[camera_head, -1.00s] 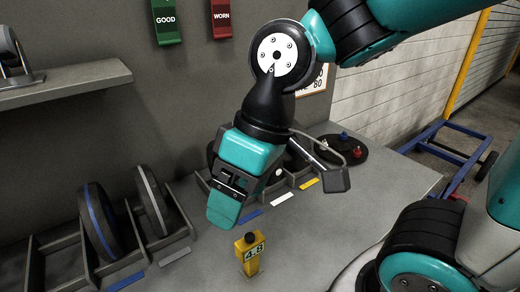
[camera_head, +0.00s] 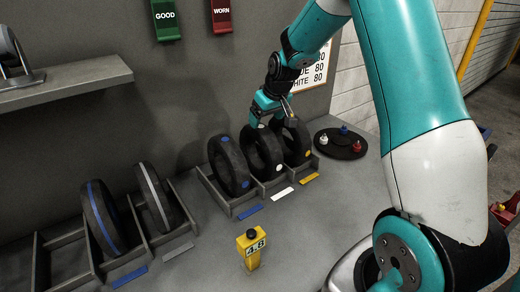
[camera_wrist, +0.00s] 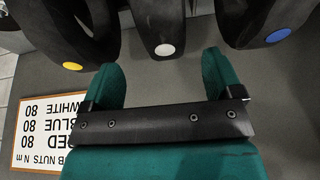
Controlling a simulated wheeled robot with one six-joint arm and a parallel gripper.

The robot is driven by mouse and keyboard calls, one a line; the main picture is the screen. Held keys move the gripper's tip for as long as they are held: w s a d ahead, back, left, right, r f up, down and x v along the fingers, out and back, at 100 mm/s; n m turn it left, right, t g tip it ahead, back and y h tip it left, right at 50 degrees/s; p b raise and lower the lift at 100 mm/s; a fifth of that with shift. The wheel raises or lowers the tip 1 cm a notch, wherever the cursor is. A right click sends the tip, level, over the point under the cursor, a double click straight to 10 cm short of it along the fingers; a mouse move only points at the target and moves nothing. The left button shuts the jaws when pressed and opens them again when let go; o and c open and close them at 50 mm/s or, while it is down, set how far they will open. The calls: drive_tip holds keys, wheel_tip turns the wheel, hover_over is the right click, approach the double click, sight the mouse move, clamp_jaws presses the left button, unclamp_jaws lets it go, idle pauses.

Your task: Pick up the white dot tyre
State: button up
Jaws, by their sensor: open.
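The white dot tyre (camera_head: 252,153) is a black tyre standing upright in the middle slot of the rack at the back of the bench, behind a white label strip (camera_head: 283,194). In the wrist view its tread with the white dot (camera_wrist: 165,28) lies ahead of the gap between my fingers. My gripper (camera_head: 268,112) is at the top of this tyre, with its two teal fingers (camera_wrist: 162,62) apart and nothing between them. In the head view the fingertips are partly hidden, so I cannot tell whether they touch the tyre.
The blue dot tyre (camera_head: 221,168) stands to its left and the yellow dot tyre (camera_head: 303,143) close to its right. A round black tray (camera_head: 340,150) with coloured knobs lies further right. A yellow 4.8 device (camera_head: 251,254) stands in front. Two more tyres stand in a left rack.

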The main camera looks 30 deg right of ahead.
sight(261, 127)
drive_tip(key=p+x, duration=0.1)
drive_tip(key=x, duration=0.3)
drive_tip(key=p+x, duration=0.1)
drive_tip(key=x, duration=0.3)
drive_tip(key=shift+w+a+p, duration=0.2)
drive_tip(key=shift+a+p, duration=0.05)
drive_tip(key=shift+p, duration=0.15)
drive_tip(key=shift+r, duration=0.1)
clamp_jaws()
